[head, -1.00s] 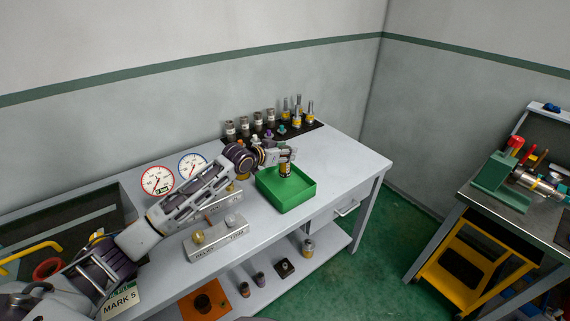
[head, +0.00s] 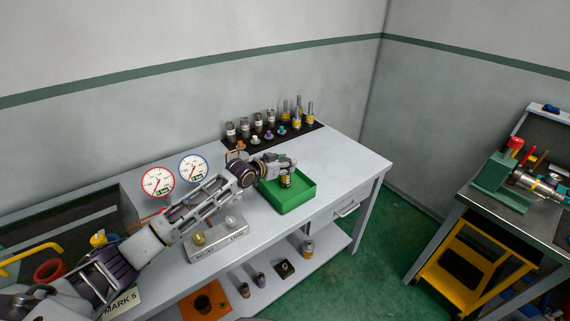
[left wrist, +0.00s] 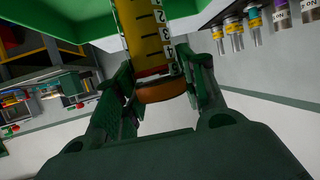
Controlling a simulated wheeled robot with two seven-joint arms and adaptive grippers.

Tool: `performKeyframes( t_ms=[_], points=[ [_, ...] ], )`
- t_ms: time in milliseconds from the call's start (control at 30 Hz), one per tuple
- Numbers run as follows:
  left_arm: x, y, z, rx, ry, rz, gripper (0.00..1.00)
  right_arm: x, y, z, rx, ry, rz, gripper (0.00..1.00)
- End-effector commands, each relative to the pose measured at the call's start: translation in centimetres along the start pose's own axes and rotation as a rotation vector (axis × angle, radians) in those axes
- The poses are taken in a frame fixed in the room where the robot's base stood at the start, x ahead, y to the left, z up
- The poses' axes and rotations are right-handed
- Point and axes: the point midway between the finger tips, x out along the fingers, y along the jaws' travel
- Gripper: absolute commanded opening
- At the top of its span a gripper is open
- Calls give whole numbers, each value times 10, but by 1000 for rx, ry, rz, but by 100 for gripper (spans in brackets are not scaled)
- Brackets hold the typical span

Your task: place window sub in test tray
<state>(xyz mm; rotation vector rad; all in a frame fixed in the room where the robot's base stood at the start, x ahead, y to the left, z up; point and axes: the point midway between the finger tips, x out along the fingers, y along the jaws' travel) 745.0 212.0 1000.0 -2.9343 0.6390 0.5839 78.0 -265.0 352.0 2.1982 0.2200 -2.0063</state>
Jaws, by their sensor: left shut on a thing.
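My left gripper (head: 283,170) is shut on the window sub (head: 286,181), a small dark cylinder with a yellow band, over the green test tray (head: 301,200). In the left wrist view the fingers (left wrist: 163,78) close around the sub (left wrist: 148,38), which is yellow with a numbered white scale and an orange-brown end. The tray's green wall (left wrist: 52,22) shows behind it there. I cannot tell whether the sub touches the tray floor. My right gripper is not in view.
A dark rack (head: 317,127) of several subs stands at the back of the bench, behind the tray. Two round gauges (head: 158,182) and a grey block with knobs (head: 218,240) are to the left. The bench (head: 352,160) is clear right of the tray.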

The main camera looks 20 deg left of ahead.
Motion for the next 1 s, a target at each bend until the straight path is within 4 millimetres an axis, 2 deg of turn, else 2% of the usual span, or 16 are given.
performKeyframes(
  t_ms=[433, 467, 600, 1000],
  points=[
    [1, 0, 2, 1, 3, 0, 0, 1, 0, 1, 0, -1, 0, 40],
    [1, 0, 4, 0, -1, 0, 43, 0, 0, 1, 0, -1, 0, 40],
    [1, 0, 3, 0, -1, 0, 61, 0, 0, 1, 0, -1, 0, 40],
    [1, 0, 2, 1, 0, 0, 62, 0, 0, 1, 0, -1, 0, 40]
  ],
)
